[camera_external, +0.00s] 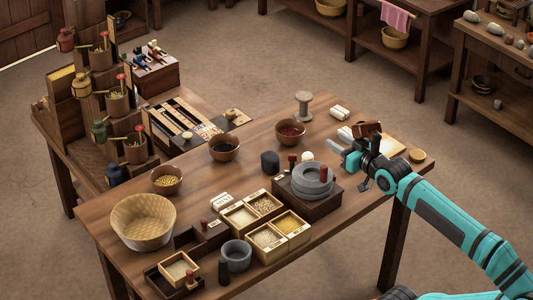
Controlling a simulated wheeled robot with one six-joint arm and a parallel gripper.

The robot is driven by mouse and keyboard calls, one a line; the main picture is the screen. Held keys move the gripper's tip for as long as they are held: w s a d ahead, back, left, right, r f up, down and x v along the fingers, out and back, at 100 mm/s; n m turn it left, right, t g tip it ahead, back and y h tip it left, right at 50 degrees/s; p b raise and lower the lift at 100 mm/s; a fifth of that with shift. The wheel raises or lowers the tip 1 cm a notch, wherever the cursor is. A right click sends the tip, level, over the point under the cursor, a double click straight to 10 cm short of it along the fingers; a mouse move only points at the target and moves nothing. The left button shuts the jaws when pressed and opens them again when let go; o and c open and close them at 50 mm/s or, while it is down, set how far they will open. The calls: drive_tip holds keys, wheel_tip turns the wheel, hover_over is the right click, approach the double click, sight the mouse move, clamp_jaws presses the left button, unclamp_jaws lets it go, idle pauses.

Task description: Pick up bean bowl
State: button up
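Three small brown bowls stand on the wooden table. One bowl (290,132) near the far edge holds dark red contents, perhaps beans. A second bowl (224,147), left of it, holds very dark contents. A third bowl (166,180), further left, holds yellow grains or beans. I cannot tell for sure which is the bean bowl. My gripper (340,153) is above the right part of the table, right of all three bowls and nearest the dark red one. It looks open and empty, its fingers pointing left.
A stone quern (312,179) on a dark base stands left of my gripper. A wooden spool (303,104) stands behind the red-filled bowl. A woven basket (143,222), divided grain boxes (268,241) and a grey mortar (236,256) crowd the left and front. Bare tabletop surrounds the two darker-filled bowls.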

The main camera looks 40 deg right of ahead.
idle(0.3)
drive_tip(key=shift+c, duration=0.8)
